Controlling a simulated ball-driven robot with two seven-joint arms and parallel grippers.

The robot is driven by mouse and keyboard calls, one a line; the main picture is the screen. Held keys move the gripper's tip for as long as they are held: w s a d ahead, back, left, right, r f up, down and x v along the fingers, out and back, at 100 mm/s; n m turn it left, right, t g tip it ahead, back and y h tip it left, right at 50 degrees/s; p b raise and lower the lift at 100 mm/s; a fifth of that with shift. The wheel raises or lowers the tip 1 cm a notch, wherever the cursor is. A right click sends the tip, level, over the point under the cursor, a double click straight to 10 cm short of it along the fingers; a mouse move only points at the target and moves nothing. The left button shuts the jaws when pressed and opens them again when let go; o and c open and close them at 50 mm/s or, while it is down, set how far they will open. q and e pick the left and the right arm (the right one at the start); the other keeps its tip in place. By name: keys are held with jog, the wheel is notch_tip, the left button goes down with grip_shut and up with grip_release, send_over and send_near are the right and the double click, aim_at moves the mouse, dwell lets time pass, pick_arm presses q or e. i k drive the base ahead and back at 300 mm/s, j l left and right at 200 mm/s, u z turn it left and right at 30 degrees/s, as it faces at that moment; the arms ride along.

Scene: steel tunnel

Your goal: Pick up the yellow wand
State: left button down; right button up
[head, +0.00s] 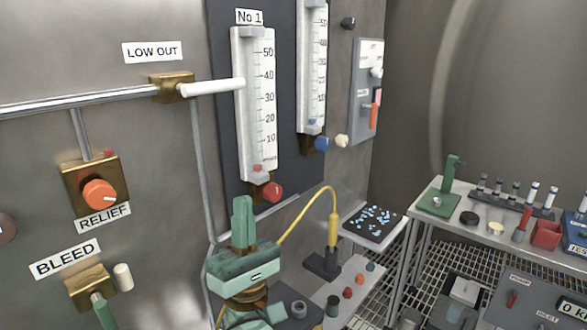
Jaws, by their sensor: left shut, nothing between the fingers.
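The yellow wand (333,229) stands upright in a dark holder block (323,264) on a pale ledge, right of centre. A yellow cable (300,218) arches from its top down to the left, passing behind my left gripper. My left gripper (243,203) is in the lower middle, its green fingers pointing up and closed together with nothing between them. It is to the left of the wand and apart from it. My right gripper is not in view.
Gauge No 1 (256,100) with a red knob (273,190) is on the wall behind my left gripper. Coloured knobs (347,293) line the ledge beside the holder. A dark tray of blue bits (373,221) and a cluttered bench (455,210) are at right.

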aim_at(333, 229)
jog(key=k, duration=0.85)
